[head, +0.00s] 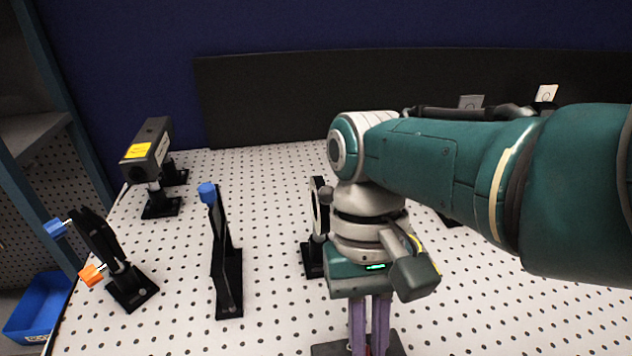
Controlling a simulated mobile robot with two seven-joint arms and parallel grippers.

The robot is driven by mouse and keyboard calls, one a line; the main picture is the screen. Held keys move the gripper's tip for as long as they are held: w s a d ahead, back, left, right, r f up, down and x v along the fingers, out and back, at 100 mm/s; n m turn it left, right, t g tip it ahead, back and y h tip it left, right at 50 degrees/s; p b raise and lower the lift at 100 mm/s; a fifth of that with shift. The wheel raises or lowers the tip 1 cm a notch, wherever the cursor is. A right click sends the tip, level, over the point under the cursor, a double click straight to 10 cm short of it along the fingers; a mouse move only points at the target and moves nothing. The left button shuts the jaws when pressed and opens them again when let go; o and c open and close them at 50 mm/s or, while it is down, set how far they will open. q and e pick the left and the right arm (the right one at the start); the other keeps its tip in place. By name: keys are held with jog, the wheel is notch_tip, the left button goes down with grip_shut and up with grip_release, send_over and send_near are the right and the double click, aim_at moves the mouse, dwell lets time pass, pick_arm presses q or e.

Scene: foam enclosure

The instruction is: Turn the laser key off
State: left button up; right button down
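A black box-shaped device (148,152) with a yellow label stands on a post at the back left of the perforated table; it looks like a laser head. No key can be made out on it. My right gripper (369,346) comes in from the right and points down at the front middle, its two purple fingers close together. A dark base (330,349) lies under the fingers, with a small reddish spot between them. The fingertips run to the bottom edge of the picture, so what they touch is hidden. My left gripper is out of view.
On the white perforated table (270,200) stand a mount with blue and orange knobs (105,248), a tall black bracket with a blue knob (222,255) and a black optic mount (313,250) close beside my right gripper. A blue bin (38,305) sits lower left.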

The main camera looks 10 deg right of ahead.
jog(key=shift+n, duration=0.5)
jog(key=c, duration=0.9)
grip_release()
jog(key=shift+c, duration=0.2)
jog(key=shift+r, duration=0.1)
jog(key=shift+w+r, duration=0.15)
jog(key=shift+r, duration=0.15)
jog(key=p+v, duration=0.1)
jog(key=v, duration=0.8)
jog(key=shift+a, duration=0.2)
